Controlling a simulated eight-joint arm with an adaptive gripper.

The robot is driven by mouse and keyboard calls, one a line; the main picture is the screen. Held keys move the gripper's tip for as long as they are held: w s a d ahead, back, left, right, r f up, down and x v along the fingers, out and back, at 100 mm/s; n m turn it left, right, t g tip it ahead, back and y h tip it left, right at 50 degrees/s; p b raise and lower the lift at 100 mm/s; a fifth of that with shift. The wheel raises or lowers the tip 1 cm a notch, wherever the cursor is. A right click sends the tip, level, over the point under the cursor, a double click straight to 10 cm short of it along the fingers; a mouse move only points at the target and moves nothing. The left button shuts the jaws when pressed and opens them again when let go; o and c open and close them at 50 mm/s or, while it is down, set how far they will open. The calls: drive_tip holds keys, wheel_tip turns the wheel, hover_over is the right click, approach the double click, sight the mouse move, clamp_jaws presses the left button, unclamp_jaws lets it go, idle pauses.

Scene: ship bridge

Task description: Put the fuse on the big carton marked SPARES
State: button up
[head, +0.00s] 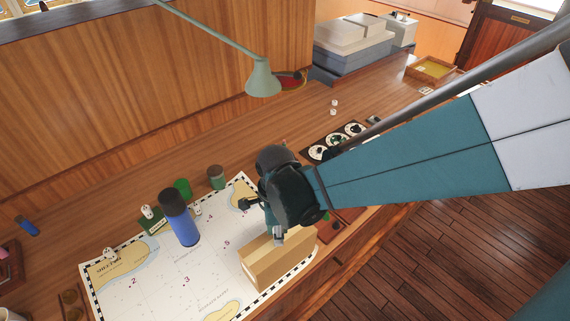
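A brown carton (275,265) stands on the chart near the table's front edge; no SPARES marking is readable from here. My gripper (264,218) is just above and behind the carton, mostly hidden by my dark wrist. One dark finger shows at its left. A small grey piece (279,236) shows at the carton's top edge, under the wrist. I cannot tell whether it is the fuse or part of my gripper, nor whether it touches the carton. No other fuse can be made out.
A blue flask (179,217) stands upright on the chart (150,285), left of the carton. Green tins (182,188), a row of dials (335,142) and a lamp (263,78) are behind. Chart space between flask and carton is clear.

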drive_tip(key=shift+f, duration=0.15)
drive_tip(key=o, duration=0.8)
drive_tip(key=shift+o, duration=0.2)
drive_tip(key=shift+r, duration=0.25)
drive_tip(key=shift+r, duration=5.9)
